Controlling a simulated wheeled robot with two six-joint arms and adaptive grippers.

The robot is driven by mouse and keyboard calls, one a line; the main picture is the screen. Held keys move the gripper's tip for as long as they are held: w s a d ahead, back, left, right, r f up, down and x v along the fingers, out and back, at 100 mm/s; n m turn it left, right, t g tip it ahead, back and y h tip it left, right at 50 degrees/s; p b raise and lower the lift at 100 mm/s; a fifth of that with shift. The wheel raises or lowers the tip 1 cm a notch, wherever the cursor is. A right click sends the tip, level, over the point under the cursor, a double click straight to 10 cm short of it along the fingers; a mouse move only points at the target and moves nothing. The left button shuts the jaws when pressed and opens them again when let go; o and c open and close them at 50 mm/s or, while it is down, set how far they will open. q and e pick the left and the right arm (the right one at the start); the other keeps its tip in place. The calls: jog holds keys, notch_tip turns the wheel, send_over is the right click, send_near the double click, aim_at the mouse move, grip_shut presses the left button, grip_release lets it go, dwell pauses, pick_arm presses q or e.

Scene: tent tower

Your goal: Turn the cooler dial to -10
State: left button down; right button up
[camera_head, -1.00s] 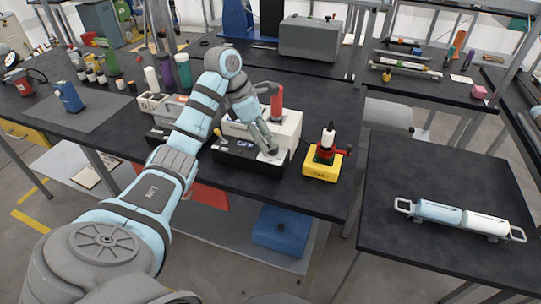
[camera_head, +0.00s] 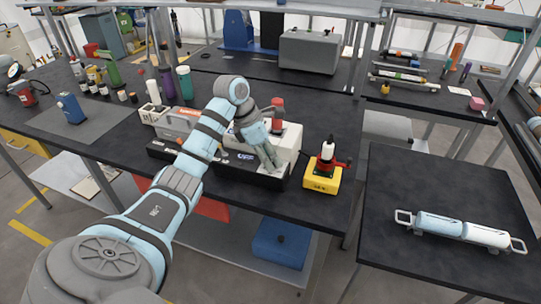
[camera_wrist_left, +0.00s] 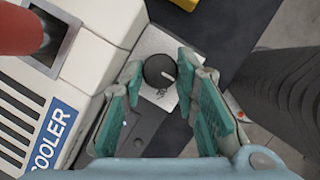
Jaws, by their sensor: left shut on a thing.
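The cooler (camera_head: 290,141) is a white unit on the table, with a red cylinder standing in its top. In the left wrist view its blue COOLER label (camera_wrist_left: 53,133) and black vents show. The cooler dial (camera_wrist_left: 159,70) is a round black knob with a white pointer line on a silver plate. In that view the pointer aims to the right and slightly down. My left gripper (camera_head: 272,166) is at the cooler's front, shut on the dial, with a teal-padded finger on either side (camera_wrist_left: 161,72). The scale numbers are not readable. My right gripper is out of view.
A yellow device (camera_head: 321,178) with a red handle and white top stands just right of the cooler. Another white and grey unit (camera_head: 180,120) stands to its left. A side table (camera_head: 420,185) at right holds a pale-blue and white cylinder with end handles (camera_head: 460,229).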

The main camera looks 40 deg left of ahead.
pick_arm(q)
jog(key=shift+d+r+n+y+p, duration=0.1)
jog(key=shift+n+y+p, duration=0.2)
jog(key=shift+n+p, duration=0.6)
jog(key=n+y+p, duration=0.1)
jog(key=n+p, duration=0.1)
jog(key=n, duration=0.1)
jog(key=shift+s+d+n+t, duration=0.1)
jog(key=shift+d+n+t, duration=0.05)
jog(key=shift+n+t, duration=0.25)
jog(key=n+y+p, duration=0.1)
jog(key=n+p, duration=0.1)
jog(key=n, duration=0.1)
jog(key=shift+d+y, duration=0.1)
jog(key=shift+y, duration=0.2)
jog(key=shift+d+n+y+p, duration=0.1)
jog(key=shift+n+y+p, duration=0.4)
jog(key=shift+n, duration=0.9)
jog(key=c, duration=1.5)
grip_release()
jog(key=shift+c, duration=0.2)
